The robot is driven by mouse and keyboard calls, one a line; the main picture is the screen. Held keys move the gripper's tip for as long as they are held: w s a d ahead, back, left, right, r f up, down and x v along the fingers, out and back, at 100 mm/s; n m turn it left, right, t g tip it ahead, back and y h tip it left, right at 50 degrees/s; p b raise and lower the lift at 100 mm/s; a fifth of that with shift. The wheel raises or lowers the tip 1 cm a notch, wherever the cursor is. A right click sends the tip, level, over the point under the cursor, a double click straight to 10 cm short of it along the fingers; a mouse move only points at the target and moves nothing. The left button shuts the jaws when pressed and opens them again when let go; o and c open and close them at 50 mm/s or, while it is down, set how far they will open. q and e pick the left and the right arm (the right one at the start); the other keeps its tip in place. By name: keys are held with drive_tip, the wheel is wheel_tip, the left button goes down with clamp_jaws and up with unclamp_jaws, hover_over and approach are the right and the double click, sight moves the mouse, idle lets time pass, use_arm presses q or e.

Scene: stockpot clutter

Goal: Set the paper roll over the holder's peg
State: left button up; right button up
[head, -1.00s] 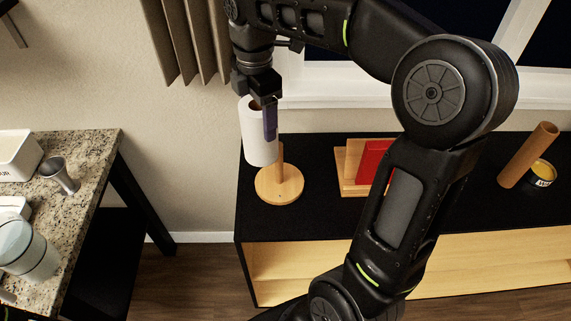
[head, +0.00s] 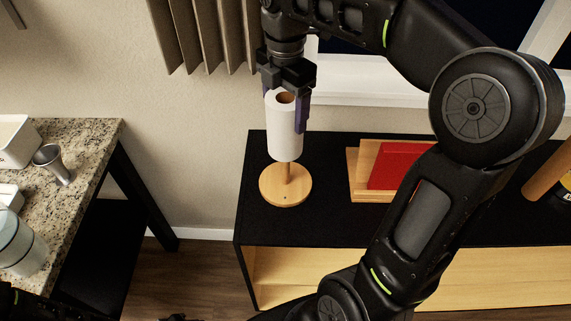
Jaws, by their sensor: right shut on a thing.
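The white paper roll (head: 285,134) hangs nearly upright with its brown core opening at the top. My right gripper (head: 288,92) is shut on the roll's upper end, with one purple-lined finger down the right side. The wooden holder (head: 285,193) stands on the black shelf top, its round base below the roll. The lower part of its peg (head: 287,173) shows under the roll's bottom edge, and the roll hides the peg's top. I cannot tell whether the peg is inside the roll or behind it. The roll is clear of the base. My left gripper is not clearly visible.
To the right on the black shelf top (head: 330,225) stand a wooden stand with a red book (head: 385,165) and a brown tube (head: 550,172). A granite counter (head: 85,160) with a metal cup (head: 50,162) is at left. The shelf's front left is bare.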

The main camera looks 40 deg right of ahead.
sight(285, 152)
use_arm(q)
wheel_tip(285, 152, down, 2)
use_arm(e)
wheel_tip(285, 152, down, 8)
drive_tip(key=shift+f, duration=0.1)
drive_tip(key=shift+f, duration=0.1)
drive_tip(key=shift+f, duration=2.15)
drive_tip(key=shift+f, duration=0.25)
drive_tip(key=o, duration=1.4)
use_arm(q)
drive_tip(key=shift+f, duration=0.1)
use_arm(e)
drive_tip(key=shift+r, duration=0.15)
